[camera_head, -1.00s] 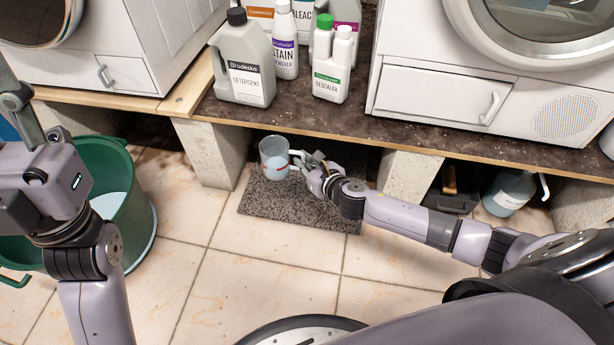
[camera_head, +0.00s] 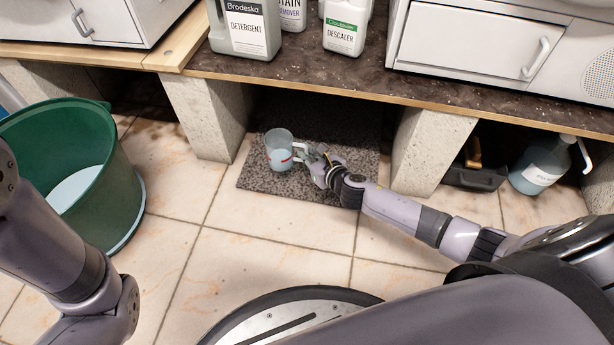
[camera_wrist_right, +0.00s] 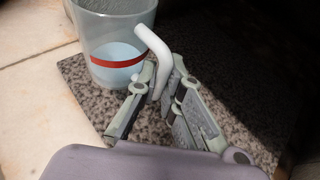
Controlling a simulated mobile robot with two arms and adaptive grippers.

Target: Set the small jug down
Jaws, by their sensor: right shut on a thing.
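The small jug (camera_head: 279,154) is clear, with a red band, a white handle and pale blue liquid inside. It is upright over the speckled grey mat (camera_head: 262,184) between the stone blocks. In the right wrist view the jug (camera_wrist_right: 105,45) shows at the upper left, its base near the mat (camera_wrist_right: 88,90). I cannot tell if the base touches the mat. My right gripper (camera_head: 308,154) is to the right of the jug, shut on its handle. The fingers (camera_wrist_right: 160,88) are around the handle's lower part. My left gripper is out of view.
Stone blocks (camera_head: 208,120) and (camera_head: 428,150) flank the mat under the dark shelf (camera_head: 300,75). A green bucket (camera_head: 125,190) stands left. A black case (camera_head: 474,177) and a bottle (camera_head: 540,165) are at right. The tiled floor in front of the mat is clear.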

